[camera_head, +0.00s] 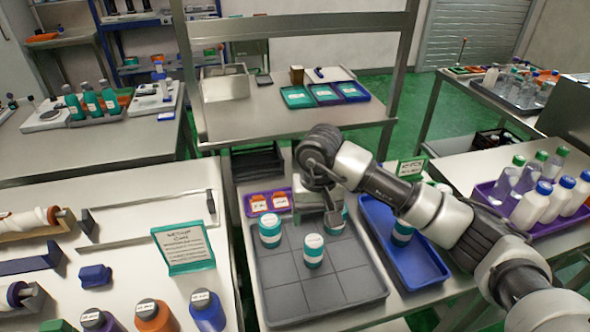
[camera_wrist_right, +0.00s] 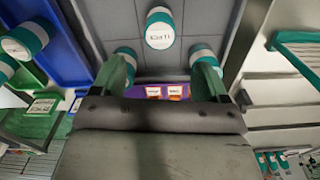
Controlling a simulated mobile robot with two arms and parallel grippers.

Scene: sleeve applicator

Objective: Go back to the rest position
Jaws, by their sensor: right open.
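My right gripper (camera_head: 325,200) hangs over the back of the grey sectioned tray (camera_head: 285,300). In the right wrist view its two green fingers (camera_wrist_right: 165,72) are spread, with nothing between them. On the grey tray stand white jars with teal bands: one at the back left (camera_head: 270,231), one in the middle (camera_head: 313,251), and one at the back right (camera_head: 336,221), partly hidden by the gripper. In the right wrist view one jar (camera_wrist_right: 160,28) stands beyond the fingers and two show partly behind them. My left gripper is not in view.
A blue tray (camera_head: 432,268) with teal-banded jars (camera_head: 402,233) lies right of the grey tray, under my right arm. A purple tray (camera_head: 249,206) with orange labelled items lies behind. A green-framed sign (camera_head: 183,248) stands left. White bottles (camera_head: 532,204) stand at the right.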

